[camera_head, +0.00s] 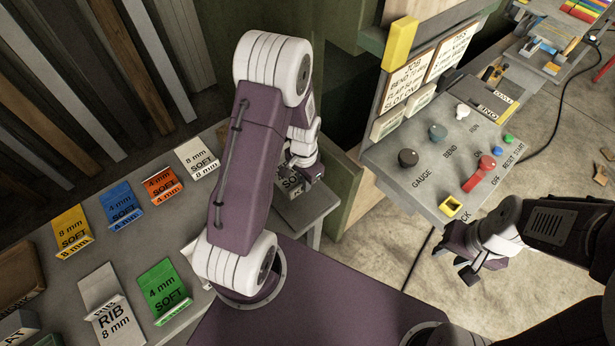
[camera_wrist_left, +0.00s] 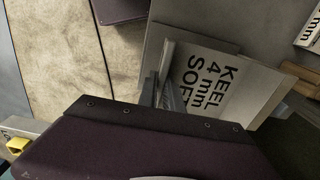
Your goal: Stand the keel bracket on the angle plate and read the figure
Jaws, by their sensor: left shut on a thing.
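The keel bracket (camera_wrist_left: 225,85) is a grey bent plate lettered "KEEL 4 mm SOFT" in the left wrist view. My left gripper (camera_wrist_left: 160,92) is shut on its upright flange. In the head view the bracket (camera_head: 292,183) shows partly below my left gripper (camera_head: 290,161), over the far right end of the grey bench; my arm hides much of it. I cannot tell whether it touches the surface beneath. My right gripper (camera_head: 468,270) hangs over the floor at the right, apart from everything; its jaw opening is unclear. I cannot make out the angle plate for certain.
On the grey bench (camera_head: 205,235) stand yellow (camera_head: 73,231), blue (camera_head: 120,204), orange (camera_head: 162,185), white (camera_head: 197,157) and green (camera_head: 164,290) brackets and a RIB bracket (camera_head: 108,303). A control panel (camera_head: 425,150) with knobs and a red lever (camera_head: 478,174) stands right, below job cards (camera_head: 405,82).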

